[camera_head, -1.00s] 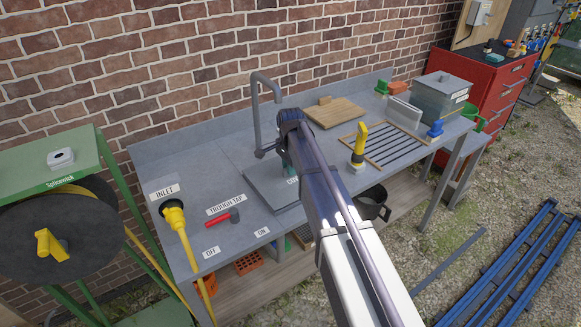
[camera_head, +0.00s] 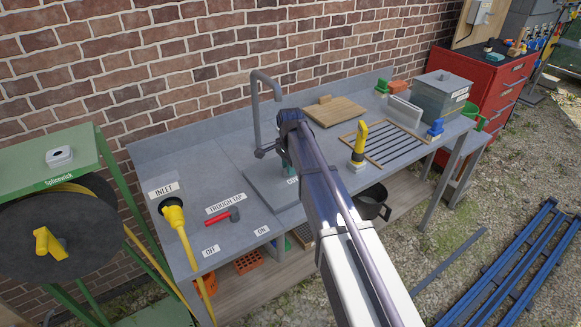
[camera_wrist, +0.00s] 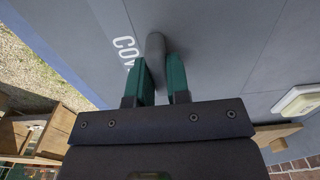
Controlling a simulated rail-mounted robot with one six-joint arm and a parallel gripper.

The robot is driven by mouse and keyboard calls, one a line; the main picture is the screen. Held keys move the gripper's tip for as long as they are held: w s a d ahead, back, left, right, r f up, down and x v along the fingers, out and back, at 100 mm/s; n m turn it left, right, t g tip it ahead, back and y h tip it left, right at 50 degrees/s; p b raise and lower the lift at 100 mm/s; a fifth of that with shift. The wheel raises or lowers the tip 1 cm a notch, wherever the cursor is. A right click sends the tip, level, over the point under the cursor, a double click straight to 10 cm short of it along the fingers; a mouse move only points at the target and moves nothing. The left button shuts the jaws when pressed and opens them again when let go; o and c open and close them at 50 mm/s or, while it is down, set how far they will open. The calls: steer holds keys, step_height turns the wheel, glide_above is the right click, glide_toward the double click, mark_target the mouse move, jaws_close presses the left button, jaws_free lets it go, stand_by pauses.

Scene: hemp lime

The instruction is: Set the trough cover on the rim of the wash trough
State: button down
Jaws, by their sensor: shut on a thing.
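The trough cover (camera_head: 262,183) is a flat grey plate at the worktop by the tall tap, partly hidden behind my arm. In the wrist view the grey cover (camera_wrist: 205,55) carries white lettering that starts "COV". My gripper (camera_wrist: 162,65) has green fingers shut on the cover's rounded grey handle (camera_wrist: 155,46). In the head view the gripper (camera_head: 287,160) is mostly hidden by the arm. The wash trough and its rim cannot be made out under the cover. I cannot tell whether the cover touches the rim.
A grey tap (camera_head: 256,110) stands close behind the cover. A red-handled trough tap (camera_head: 226,216) and yellow inlet hose (camera_head: 174,214) are to the left.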

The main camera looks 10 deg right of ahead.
steer(key=shift+f, duration=0.1)
stand_by(0.4)
steer(key=c, duration=1)
jaws_free()
steer(key=shift+o, duration=0.3)
steer(key=o, duration=0.5)
step_height(320, 180, up, 7)
steer(key=p, duration=0.7)
